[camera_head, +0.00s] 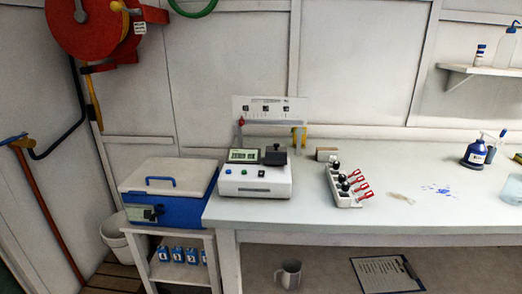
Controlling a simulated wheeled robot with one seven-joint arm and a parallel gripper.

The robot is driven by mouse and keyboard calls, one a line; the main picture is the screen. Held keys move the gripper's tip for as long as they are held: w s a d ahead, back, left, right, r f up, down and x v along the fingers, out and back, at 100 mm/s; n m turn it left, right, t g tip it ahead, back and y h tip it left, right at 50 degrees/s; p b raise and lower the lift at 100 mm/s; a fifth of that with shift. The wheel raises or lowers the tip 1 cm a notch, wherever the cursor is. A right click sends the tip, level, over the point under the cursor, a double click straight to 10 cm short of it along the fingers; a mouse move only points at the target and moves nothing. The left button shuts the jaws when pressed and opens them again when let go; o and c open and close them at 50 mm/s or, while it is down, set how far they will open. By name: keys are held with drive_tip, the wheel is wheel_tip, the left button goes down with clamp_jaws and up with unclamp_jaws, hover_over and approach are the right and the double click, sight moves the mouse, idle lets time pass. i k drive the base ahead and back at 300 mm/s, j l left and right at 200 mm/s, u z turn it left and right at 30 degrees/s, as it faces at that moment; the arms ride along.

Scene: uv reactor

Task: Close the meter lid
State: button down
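The meter (256,188) is a white and grey box on the left end of the bench. It has a lit green screen (242,155) on the left of its top and small coloured buttons on its front. A dark lid (276,155) sits at the right of its top. It looks raised at the back, but it is too small to tell its exact angle. My gripper is not in view.
The white bench (430,215) holds a rack of dark-topped vials with red tags (341,186), a blue bottle (475,153) and a blue spill (437,189). A blue cooler (183,208) stands left of the meter. A panel with yellow and red holders (270,109) is behind it.

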sight(276, 154)
drive_tip(key=i+j+u, duration=0.2)
drive_tip(key=i+j, duration=0.2)
drive_tip(key=i, duration=0.15)
drive_tip(key=i+j+u, duration=0.2)
drive_tip(key=i+j, duration=0.15)
drive_tip(key=i, duration=0.2)
